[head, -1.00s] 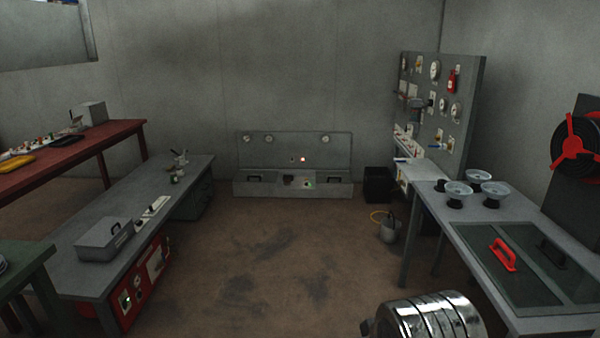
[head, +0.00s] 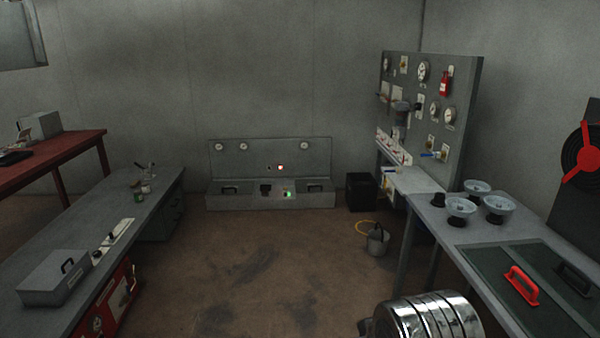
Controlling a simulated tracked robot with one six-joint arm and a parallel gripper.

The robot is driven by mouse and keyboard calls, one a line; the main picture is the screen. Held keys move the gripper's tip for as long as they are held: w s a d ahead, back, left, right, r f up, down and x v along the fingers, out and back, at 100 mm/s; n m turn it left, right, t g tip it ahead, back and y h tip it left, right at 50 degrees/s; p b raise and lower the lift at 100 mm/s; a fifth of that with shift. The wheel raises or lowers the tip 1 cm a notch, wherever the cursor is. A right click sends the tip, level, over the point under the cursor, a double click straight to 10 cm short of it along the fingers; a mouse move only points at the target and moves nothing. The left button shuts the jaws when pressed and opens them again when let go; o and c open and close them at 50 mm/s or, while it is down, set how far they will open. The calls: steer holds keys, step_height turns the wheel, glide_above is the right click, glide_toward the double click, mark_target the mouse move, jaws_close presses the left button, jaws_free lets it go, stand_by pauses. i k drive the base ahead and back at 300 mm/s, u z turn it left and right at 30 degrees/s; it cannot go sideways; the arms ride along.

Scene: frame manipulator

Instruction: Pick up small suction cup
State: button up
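On the grey table at the right, a small black cup-like piece (head: 438,200) stands at the far left corner. Close beside it are three pale, wide dishes on dark bases: one at the back (head: 477,187), one at the front left (head: 461,207) and one at the right (head: 498,205). Any of these may be suction cups; I cannot tell for sure which one is the small suction cup. My gripper's fingers do not show in the head view. The shiny ribbed metal cylinder at the bottom is a part of me.
The right table (head: 428,212) has dark glass panels with a red handle (head: 522,285) and a black handle (head: 573,279). A gauge board (head: 465,90) stands behind it. A bucket (head: 377,240) and black bin (head: 361,191) are on the floor. The middle floor is clear.

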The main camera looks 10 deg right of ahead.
mark_target(459, 208)
steer(key=z, duration=0.25)
steer(key=i, duration=1.45)
steer(key=z, duration=0.55)
steer(key=i, duration=0.8)
steer(key=z, duration=0.45)
steer(key=i, duration=1.15)
steer(key=z, duration=0.25)
